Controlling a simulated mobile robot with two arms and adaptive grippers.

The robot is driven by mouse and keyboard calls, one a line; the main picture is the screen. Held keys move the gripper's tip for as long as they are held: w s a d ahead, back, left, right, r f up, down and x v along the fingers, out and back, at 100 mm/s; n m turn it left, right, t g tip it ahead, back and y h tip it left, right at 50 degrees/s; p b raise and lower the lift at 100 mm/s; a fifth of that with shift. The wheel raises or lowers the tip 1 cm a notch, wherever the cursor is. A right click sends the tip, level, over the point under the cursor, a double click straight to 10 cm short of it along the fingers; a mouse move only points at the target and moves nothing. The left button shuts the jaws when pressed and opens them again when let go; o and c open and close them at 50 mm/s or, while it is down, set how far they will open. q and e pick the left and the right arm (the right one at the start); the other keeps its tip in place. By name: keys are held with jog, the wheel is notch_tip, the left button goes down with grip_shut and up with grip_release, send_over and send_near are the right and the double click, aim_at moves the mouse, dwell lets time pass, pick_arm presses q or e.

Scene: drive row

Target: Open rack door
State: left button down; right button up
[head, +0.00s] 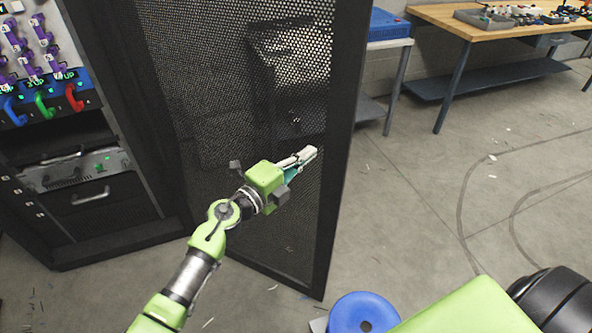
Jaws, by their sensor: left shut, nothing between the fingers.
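The rack door (215,110) is a black mesh panel in a dark frame. It stands swung out from the rack (85,238) at the left, and the rack's front shows open beside it. My left gripper (309,155) is shut and empty, in front of the door's lower half near its free edge. I cannot tell whether the fingers touch the mesh. My right gripper is not in view.
The rack holds purple connectors, coloured handles (45,102) and a drawer unit (95,195). A wooden workbench (440,15) and a blue box (388,25) on a small table stand at the back right. The floor (420,200) right of the door is mostly clear.

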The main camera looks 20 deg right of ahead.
aim_at(318, 143)
pick_arm(q)
jog(key=shift+b+x, duration=0.4)
jog(key=shift+x, duration=0.8)
jog(key=shift+w+d, duration=0.45)
jog(key=shift+w, duration=0.1)
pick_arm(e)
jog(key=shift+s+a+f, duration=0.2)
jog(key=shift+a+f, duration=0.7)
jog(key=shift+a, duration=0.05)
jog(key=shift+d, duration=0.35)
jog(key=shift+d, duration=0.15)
